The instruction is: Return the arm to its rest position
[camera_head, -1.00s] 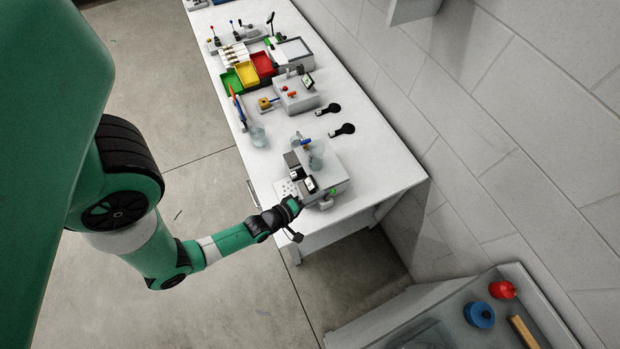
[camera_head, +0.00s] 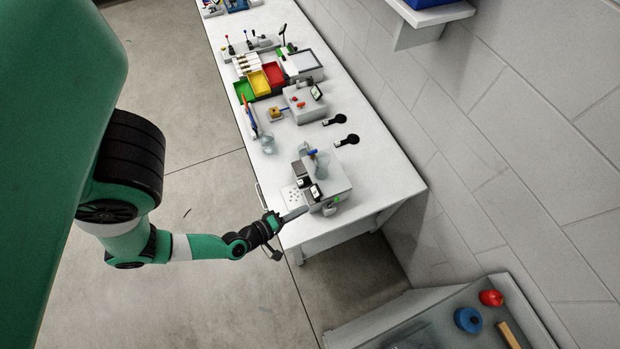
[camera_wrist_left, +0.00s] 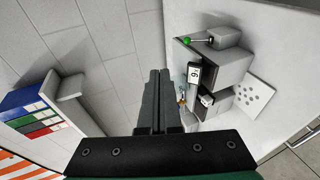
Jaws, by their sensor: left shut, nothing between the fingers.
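My left arm comes in from the left in the head view. Its gripper (camera_head: 304,209) is at the near left edge of the white workbench (camera_head: 385,185), beside the grey machine (camera_head: 330,187). In the left wrist view the two dark fingers (camera_wrist_left: 160,72) lie together, shut and empty. The machine (camera_wrist_left: 222,68), with its green-tipped lever (camera_wrist_left: 188,41) and perforated plate (camera_wrist_left: 255,96), shows to the right of the fingers. I cannot tell the exact gap between the fingers and the machine. My right gripper is not in view.
Green, yellow and red bins (camera_head: 259,83) and a control box (camera_head: 303,103) stand farther along the bench. Open floor (camera_head: 205,305) lies left of the bench.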

